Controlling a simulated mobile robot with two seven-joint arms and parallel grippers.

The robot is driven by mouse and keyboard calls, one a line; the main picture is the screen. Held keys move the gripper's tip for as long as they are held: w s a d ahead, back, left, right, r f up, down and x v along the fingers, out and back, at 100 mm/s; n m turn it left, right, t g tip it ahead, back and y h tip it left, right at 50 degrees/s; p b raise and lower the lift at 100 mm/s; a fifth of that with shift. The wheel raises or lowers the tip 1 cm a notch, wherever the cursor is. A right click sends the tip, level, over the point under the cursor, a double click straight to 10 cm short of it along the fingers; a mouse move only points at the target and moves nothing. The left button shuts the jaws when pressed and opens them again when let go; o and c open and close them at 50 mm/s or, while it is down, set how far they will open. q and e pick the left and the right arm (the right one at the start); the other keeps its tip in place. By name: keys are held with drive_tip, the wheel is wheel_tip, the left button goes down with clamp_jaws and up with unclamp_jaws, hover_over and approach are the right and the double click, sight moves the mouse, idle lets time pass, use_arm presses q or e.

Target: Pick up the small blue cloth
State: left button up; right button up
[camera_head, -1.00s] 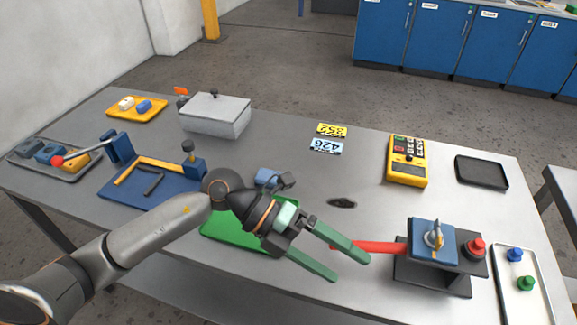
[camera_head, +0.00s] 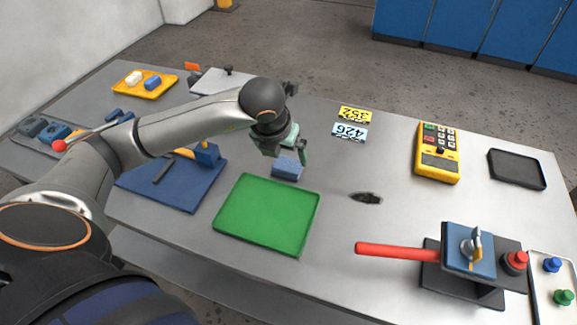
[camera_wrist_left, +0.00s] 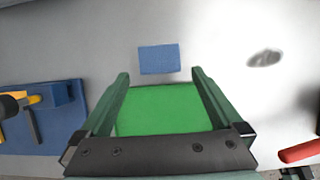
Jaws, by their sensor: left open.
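The small blue cloth (camera_head: 287,168) looks like a flat folded rectangle lying on the grey table, just behind the green tray (camera_head: 266,216). My left gripper (camera_head: 284,146) has green fingers pointing down close to the cloth and partly covers its far side in the head view. In the left wrist view, the cloth (camera_wrist_left: 159,59) lies just beyond the open fingertips (camera_wrist_left: 160,73), roughly centred between them. Nothing is held. Whether the fingers touch the cloth cannot be told. My right gripper is not in view.
The empty green tray lies in front of the cloth. A blue board (camera_head: 175,185) with a clamp is to the left. A dark oval piece (camera_head: 367,198) and a red lever (camera_head: 395,251) are to the right. Number plates (camera_head: 349,132) and a yellow keypad box (camera_head: 438,152) lie farther back.

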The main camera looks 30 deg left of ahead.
sight(287, 165)
use_arm(q)
drive_tip(key=x, duration=0.6)
drive_tip(key=shift+w+a+f+p, duration=0.15)
drive_tip(key=shift+w+f+p, duration=0.05)
drive_tip(key=shift+f+p, duration=0.2)
drive_tip(key=shift+r, duration=0.1)
drive_tip(key=c, duration=1.1)
